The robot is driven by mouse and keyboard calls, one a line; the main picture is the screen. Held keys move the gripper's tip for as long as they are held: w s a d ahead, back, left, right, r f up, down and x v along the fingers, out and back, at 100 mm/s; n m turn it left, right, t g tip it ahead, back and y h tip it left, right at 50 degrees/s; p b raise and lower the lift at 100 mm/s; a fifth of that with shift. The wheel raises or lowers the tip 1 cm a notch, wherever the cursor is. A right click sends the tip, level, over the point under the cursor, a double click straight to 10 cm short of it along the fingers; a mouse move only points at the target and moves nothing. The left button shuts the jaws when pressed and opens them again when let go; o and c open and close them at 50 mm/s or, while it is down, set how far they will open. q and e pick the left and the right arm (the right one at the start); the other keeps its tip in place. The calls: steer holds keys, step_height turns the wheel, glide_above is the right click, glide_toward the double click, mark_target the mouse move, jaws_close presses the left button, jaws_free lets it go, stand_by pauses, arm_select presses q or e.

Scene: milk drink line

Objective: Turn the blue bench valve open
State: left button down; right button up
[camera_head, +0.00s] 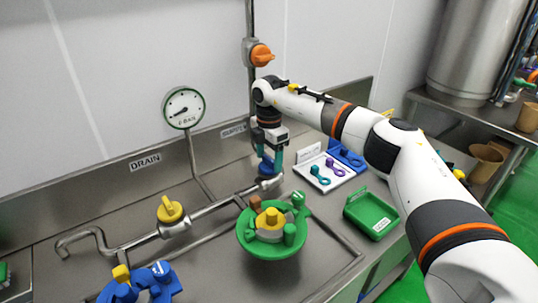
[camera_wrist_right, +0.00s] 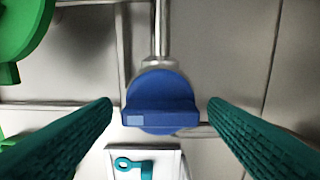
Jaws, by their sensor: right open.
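The blue bench valve (camera_head: 267,166) sits on the steel pipe on the bench, below my right gripper (camera_head: 272,163) in the head view. In the right wrist view the blue valve (camera_wrist_right: 160,103) shows as a round knob with a raised bar across it, the bar lying left to right. My right gripper (camera_wrist_right: 160,112) is open, its two teal fingers on the left and right of the knob. A gap shows between each finger and the knob. In the head view the fingers partly hide the valve. My left gripper is not in view.
A yellow valve (camera_head: 170,210) sits further left on the pipe. A green bowl (camera_head: 270,248) with parts stands in front. A white tray (camera_head: 338,183) with teal and purple pieces and a green bin (camera_head: 372,213) are to the right. A gauge (camera_head: 183,107) stands behind.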

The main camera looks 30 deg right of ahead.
steer(key=shift+c, duration=0.6)
steer(key=c, duration=0.9)
steer(key=shift+o, duration=0.2)
steer(key=shift+n, duration=0.3)
steer(key=n+p, duration=0.1)
steer(key=n, duration=0.2)
steer(key=shift+r, duration=0.15)
steer(key=n+p, duration=0.1)
steer(key=n, duration=0.8)
steer(key=shift+n, duration=0.3)
steer(key=shift+n+p, duration=0.3)
steer(key=shift+n, duration=2)
